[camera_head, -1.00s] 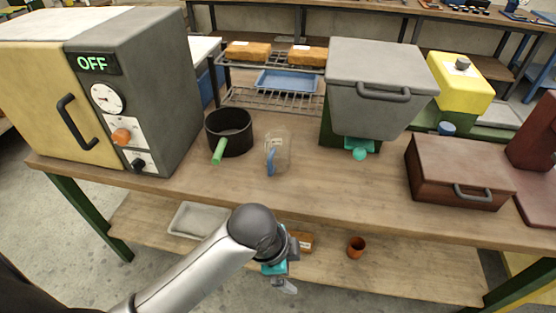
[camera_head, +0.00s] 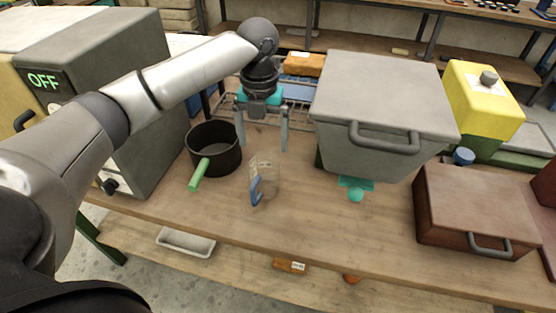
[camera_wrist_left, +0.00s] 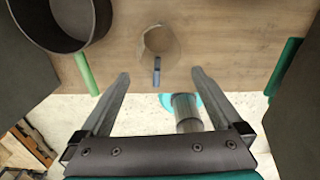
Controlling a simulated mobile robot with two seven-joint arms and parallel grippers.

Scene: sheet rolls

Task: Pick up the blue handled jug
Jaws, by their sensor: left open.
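The clear jug (camera_head: 264,176) with a blue handle (camera_head: 256,191) stands upright on the wooden workbench (camera_head: 320,225), near the front edge. My left gripper (camera_head: 263,148) is open and empty, its fingers pointing down, above and behind the jug in the head view. In the left wrist view the jug (camera_wrist_left: 161,42) lies ahead, beyond and between the open fingertips (camera_wrist_left: 161,76), with its blue handle (camera_wrist_left: 157,66) toward the gripper. The fingers do not appear to touch it. My right gripper is not in view.
A dark pot (camera_head: 214,150) with a green handle stands just left of the jug. A grey lidded box (camera_head: 375,95) stands at right, with a teal knob (camera_head: 356,195) below it. A brown case (camera_head: 472,200) is farther right. A wire rack (camera_head: 300,106) is behind.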

